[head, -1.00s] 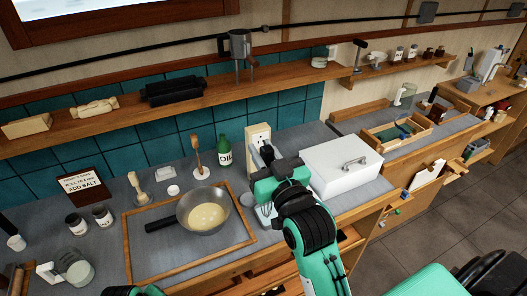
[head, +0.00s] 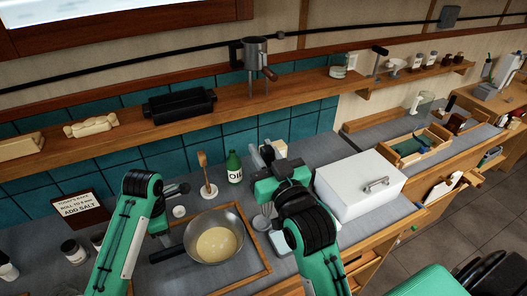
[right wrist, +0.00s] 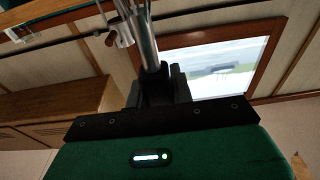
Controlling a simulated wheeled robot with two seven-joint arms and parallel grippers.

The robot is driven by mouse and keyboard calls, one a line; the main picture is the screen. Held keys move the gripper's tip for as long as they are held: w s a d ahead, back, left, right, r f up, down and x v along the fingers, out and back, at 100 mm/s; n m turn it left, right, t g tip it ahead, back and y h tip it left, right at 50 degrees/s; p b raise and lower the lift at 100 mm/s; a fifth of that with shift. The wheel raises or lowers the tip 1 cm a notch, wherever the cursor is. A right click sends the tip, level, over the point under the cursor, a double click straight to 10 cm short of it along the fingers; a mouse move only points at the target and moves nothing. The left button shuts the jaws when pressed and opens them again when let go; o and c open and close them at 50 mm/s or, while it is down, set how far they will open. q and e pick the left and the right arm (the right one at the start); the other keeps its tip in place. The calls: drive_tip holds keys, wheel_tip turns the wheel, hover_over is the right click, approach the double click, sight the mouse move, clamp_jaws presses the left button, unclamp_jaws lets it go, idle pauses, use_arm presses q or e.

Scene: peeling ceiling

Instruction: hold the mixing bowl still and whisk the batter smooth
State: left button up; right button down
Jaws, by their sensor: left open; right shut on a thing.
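The grey metal mixing bowl (head: 214,246) holds pale yellow batter and stands on a wood-framed mat (head: 258,268). Its dark handle (head: 167,255) points left. My left gripper (head: 165,230) is open, just above and left of the bowl by the handle, apart from it as far as I can see. My right gripper (head: 268,190) is to the right of the bowl, above the counter. In the right wrist view, a silver metal shaft (right wrist: 146,40) stands between its closed jaws (right wrist: 158,85).
A green oil bottle (head: 234,168) and a wooden-handled tool on a stand (head: 208,180) stand behind the bowl. A white lidded box (head: 355,185) is right of my right gripper. A recipe card (head: 80,206) and dark-lidded jars (head: 73,251) are at left. A shelf (head: 210,112) runs above.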

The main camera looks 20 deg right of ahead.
sight(174, 250)
use_arm(q)
wheel_tip(174, 250, down, 12)
drive_tip(key=shift+r, duration=0.2)
idle(0.6)
clamp_jaws()
idle(0.4)
